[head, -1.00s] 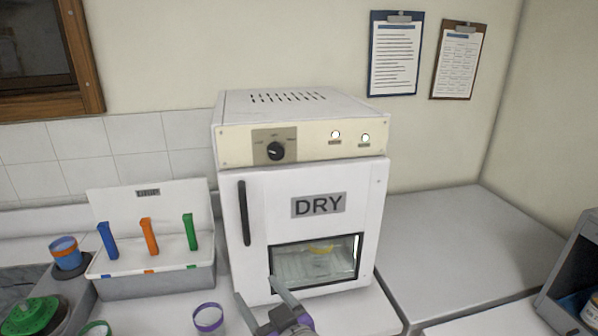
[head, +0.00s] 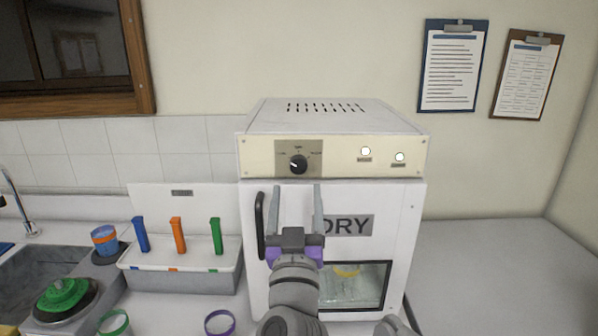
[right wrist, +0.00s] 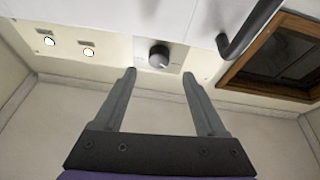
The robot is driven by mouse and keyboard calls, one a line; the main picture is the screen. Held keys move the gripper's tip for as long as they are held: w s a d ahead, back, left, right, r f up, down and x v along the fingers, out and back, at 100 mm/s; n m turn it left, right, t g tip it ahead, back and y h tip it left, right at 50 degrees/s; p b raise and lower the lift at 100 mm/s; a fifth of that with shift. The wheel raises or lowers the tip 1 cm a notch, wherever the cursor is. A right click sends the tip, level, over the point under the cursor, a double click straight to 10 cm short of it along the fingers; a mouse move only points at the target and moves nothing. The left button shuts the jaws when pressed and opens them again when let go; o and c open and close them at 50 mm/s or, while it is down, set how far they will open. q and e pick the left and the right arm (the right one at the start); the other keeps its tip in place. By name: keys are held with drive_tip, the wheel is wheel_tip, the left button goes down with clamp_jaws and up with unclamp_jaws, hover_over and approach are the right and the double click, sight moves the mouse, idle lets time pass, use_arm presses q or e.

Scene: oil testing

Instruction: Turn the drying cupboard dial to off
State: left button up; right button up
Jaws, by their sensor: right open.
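The white drying cupboard (head: 410,240), marked DRY, stands on the counter in the head view. Its black dial (head: 298,164) sits on the left of the cream control panel (head: 340,160); the pointer looks turned to the left. The dial also shows as a round knob in the right wrist view (right wrist: 159,56), beyond and between the fingertips. My right gripper (head: 296,190) is open and empty, fingers pointing up in front of the cupboard door, just below the dial and apart from it.
A black door handle (head: 260,226) is close to the left of my right gripper. A rack with blue, orange and green clips (head: 180,280) stands left of the cupboard. A purple-rimmed cup (head: 220,323) is in front. Bare counter (head: 480,270) lies to the right.

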sight(298, 169)
drive_tip(key=x, duration=0.6)
drive_tip(key=shift+w+d+p, duration=0.1)
drive_tip(key=shift+p, duration=0.25)
clamp_jaws()
